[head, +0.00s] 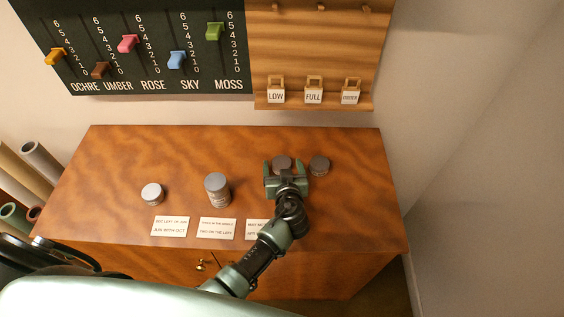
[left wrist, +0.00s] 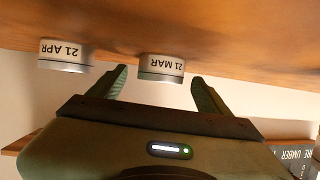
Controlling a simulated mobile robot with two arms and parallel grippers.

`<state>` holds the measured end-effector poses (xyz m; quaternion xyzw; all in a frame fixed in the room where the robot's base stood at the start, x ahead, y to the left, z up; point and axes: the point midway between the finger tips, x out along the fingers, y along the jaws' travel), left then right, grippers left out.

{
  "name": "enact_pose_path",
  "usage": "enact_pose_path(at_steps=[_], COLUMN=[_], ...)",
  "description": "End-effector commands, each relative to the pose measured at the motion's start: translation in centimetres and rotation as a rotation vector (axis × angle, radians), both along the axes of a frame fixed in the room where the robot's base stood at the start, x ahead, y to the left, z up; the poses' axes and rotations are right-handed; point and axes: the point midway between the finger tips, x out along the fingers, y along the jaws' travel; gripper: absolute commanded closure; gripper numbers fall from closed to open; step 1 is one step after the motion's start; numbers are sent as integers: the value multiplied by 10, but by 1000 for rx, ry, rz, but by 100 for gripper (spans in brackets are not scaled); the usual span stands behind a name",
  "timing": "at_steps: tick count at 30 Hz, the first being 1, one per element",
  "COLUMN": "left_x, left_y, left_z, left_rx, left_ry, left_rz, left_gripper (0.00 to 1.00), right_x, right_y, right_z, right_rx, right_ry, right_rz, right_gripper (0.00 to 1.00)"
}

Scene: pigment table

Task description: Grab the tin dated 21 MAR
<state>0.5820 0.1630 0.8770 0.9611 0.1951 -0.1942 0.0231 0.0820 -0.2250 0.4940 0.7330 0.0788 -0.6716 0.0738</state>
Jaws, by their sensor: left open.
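The tin labelled 21 MAR (left wrist: 161,66) shows in the left wrist view, which is upside down, lined up between the two open fingers of my left gripper (left wrist: 159,76). There is a gap on each side of the tin. In the head view my left gripper (head: 285,167) is open at this grey-lidded tin (head: 281,161), its fingers partly covering it. How deep the tin sits between the fingers is hard to tell. My right gripper is not in view.
A taller stacked tin (head: 217,189) and a single tin (head: 152,194) stand farther left on the wooden table (head: 110,165). Several paper cards (head: 217,228) lie along the front. A slider board (head: 160,50) and a wooden panel with tags (head: 314,96) hang behind.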

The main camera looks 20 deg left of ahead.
Motion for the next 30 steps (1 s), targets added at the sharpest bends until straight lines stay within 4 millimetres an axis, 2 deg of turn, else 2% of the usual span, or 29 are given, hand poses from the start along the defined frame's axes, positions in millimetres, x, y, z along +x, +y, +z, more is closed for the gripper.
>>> enact_pose_path(at_steps=[5, 13, 14, 21, 30], left_x=[17, 19, 19, 19, 21], left_y=[8, 9, 8, 8, 9], left_z=[-6, -9, -9, -9, -6], left_rx=[3, 0, 0, 0, -1], left_ry=[0, 0, 0, 1, 0], left_rz=[0, 0, 0, 0, -1], left_gripper=[22, 22, 24, 89, 90], right_x=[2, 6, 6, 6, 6], right_y=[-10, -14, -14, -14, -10], right_z=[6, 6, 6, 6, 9], right_rx=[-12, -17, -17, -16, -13], right_ry=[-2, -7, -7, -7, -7], right_rz=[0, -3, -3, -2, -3], right_gripper=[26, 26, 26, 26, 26])
